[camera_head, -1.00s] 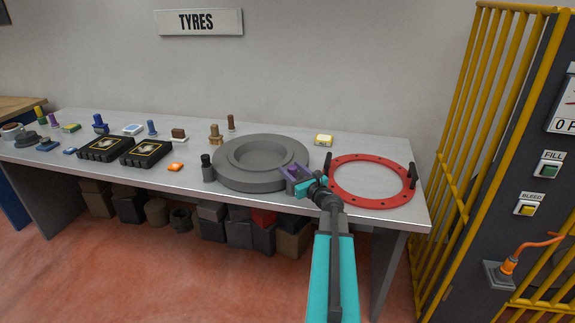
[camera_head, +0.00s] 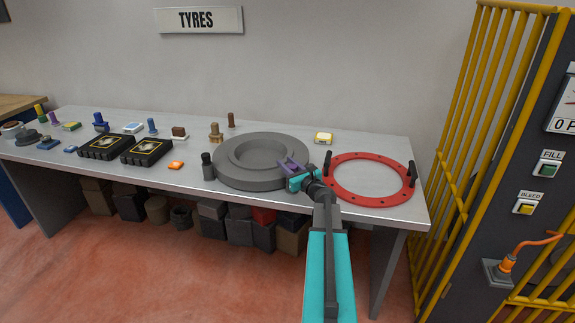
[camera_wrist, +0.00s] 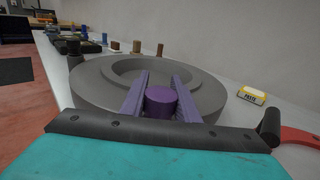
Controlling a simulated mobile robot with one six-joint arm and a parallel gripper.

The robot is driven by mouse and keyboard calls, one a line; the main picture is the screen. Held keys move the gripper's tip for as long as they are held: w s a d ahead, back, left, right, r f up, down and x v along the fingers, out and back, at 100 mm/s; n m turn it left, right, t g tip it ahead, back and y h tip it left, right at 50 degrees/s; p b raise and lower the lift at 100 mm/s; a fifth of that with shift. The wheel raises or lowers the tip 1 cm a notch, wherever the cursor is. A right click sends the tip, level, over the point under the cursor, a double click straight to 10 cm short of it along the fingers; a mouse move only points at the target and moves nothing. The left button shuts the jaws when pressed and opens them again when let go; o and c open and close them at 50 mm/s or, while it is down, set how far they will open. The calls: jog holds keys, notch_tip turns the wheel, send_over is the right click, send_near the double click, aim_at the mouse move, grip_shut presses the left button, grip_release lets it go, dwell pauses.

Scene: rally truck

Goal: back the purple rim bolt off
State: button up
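The purple rim bolt shows as a short purple cylinder (camera_wrist: 161,101) in the wrist view. It sits between the two purple fingers of my gripper (camera_wrist: 162,84), near their base. The fingers stand apart, one on each side, with little or no gap to the bolt; I cannot tell whether they touch it. In the head view my gripper (camera_head: 292,166) is at the front right edge of the grey wheel (camera_head: 238,174), and the bolt cannot be told apart from the fingers. The bolt's lower end is hidden.
A red ring (camera_head: 336,191) with dark upright handles lies right of my gripper. A dark post (camera_head: 208,168) stands left of the wheel. A yellow-and-white block (camera_head: 324,138) is behind. Black trays and small parts fill the left of the bench (camera_head: 400,146). A yellow cage (camera_head: 462,110) stands at right.

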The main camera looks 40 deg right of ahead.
jog(key=shift+c, duration=0.9)
jog(key=shift+a+f+n+y+b, duration=0.1)
jog(key=shift+n+y+b, duration=0.3)
jog(key=shift+y, duration=0.2)
jog(key=shift+w+a+n+y+b, duration=0.1)
jog(key=shift+n+y+b, duration=0.4)
jog(key=shift+y, duration=0.3)
jog(key=n+y+b, duration=0.2)
jog(key=y, duration=0.1)
jog(key=a+n+y+b, duration=0.1)
jog(key=n+y+b, duration=0.1)
jog(key=y+b, duration=0.1)
jog(key=shift+a+f+n+g+y+b, duration=0.2)
jog(key=shift+n+g+y+b, duration=0.15)
jog(key=shift+y, duration=0.15)
jog(key=shift+s+a+r+n+g+y+b, duration=0.15)
jog(key=shift+a+n+g+y+b, duration=0.1)
jog(key=shift+n+g+y+b, duration=0.55)
jog(key=shift+s+a+n+g+y+b, duration=0.15)
jog(key=shift+a+n+y+b, duration=0.25)
jog(key=shift+y+b, duration=0.65)
jog(key=shift+s+a+r+n+g+y+b, duration=0.15)
jog(key=shift+n+g+y+b, duration=0.35)
jog(key=shift+n+y+b, duration=0.35)
